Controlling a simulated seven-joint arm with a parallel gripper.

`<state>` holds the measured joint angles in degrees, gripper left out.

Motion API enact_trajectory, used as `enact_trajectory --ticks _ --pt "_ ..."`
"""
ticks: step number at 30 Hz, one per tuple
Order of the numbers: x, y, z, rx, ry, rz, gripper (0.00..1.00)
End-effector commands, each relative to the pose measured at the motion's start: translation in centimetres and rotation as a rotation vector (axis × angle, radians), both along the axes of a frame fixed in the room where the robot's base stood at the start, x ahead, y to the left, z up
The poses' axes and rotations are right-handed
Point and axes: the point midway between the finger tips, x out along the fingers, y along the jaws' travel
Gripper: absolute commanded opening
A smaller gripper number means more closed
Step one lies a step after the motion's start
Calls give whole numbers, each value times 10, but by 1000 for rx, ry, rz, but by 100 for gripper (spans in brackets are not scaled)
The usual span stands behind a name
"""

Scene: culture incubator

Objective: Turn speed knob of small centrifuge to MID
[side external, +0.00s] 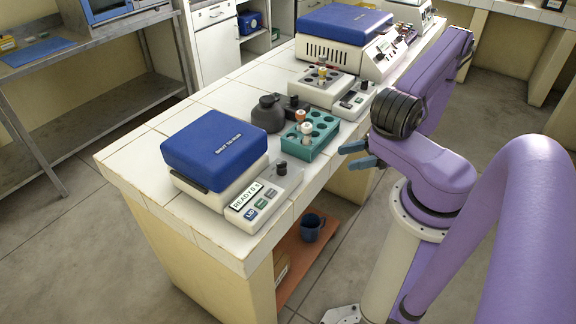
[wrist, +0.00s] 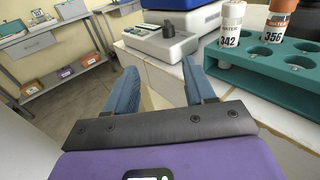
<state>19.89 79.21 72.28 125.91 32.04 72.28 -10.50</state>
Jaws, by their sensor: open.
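The small centrifuge (side external: 208,175) stands at the near end of the bench, with a closed blue lid and a sloping front panel. The panel has a display reading READY, several buttons and a dark speed knob (side external: 281,168). The knob (wrist: 169,27) and panel (wrist: 160,45) also show in the wrist view, beyond my fingers. The knob's marks are too small to read. My gripper (side external: 346,157) is open and empty at the bench's front side, right of the centrifuge and apart from it. Its two blue fingers (wrist: 158,67) are spread in the wrist view.
A teal rack (side external: 325,143) with tubes is close to my gripper; tubes labelled 342 (wrist: 231,25) and 356 (wrist: 280,18) show close by. A larger blue-lidded machine (side external: 320,53) is farther back. The tiled bench edge is clear.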

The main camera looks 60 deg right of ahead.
Motion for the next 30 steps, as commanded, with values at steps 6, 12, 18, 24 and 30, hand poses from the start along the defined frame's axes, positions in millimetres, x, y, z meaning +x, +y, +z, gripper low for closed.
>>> enact_trajectory --ticks 6,12,18,24,30 --pt "0 0 -3 39 -13 -95 54" --pt "11 12 -3 42 -13 -96 54" --pt "35 37 -2 42 -12 -92 54" --pt "59 62 -3 42 -12 -91 54" --pt "81 85 -3 40 -12 -90 54"
